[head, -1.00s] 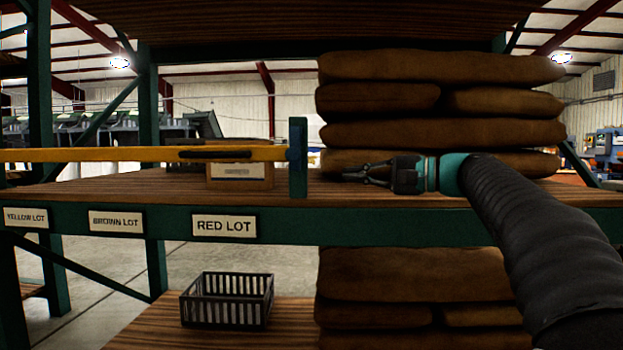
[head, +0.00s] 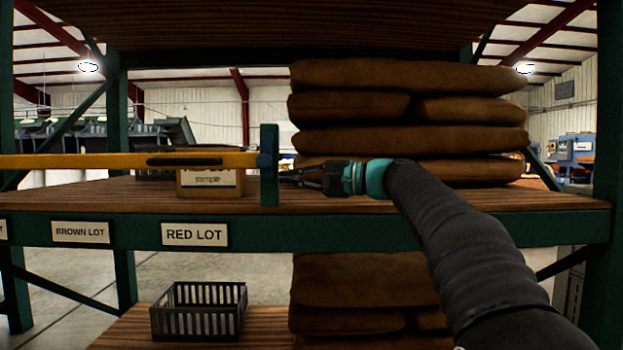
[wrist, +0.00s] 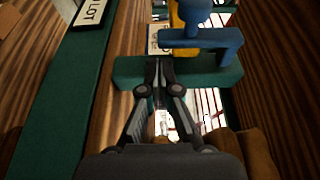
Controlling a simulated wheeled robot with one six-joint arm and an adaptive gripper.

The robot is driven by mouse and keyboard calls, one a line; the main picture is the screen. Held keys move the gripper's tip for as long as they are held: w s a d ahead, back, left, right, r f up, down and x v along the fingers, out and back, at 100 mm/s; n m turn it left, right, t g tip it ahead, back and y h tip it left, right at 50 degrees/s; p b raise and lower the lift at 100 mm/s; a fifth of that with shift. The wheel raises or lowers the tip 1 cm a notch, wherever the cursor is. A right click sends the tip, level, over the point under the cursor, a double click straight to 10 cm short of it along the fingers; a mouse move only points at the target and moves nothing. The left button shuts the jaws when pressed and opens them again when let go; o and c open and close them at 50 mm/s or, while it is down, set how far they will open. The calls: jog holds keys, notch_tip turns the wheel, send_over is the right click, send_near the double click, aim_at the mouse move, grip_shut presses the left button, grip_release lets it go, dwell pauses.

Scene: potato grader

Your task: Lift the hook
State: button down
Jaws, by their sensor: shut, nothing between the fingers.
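The blue hook (wrist: 215,42) shows in the wrist view at the top right, beside a green post (wrist: 205,73). In the head view only a small blue part of the hook (head: 264,159) shows at the post, at the right end of a yellow bar (head: 110,161). My gripper (head: 284,176) is just right of the post in the head view, pointing left. In the wrist view my gripper (wrist: 158,68) has its fingertips together and empty, overlapping the post in the picture, below and left of the hook. I cannot tell whether they touch the post.
Brown sacks (head: 408,98) are stacked behind and right of my gripper. A box labelled sample (head: 211,182) stands on the wooden shelf behind the bar. RED LOT (head: 195,234) and BROWN LOT labels are on the green shelf edge. A black crate (head: 199,311) sits on the lower shelf.

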jog(key=shift+x, duration=1.25)
jog(key=shift+r, duration=0.1)
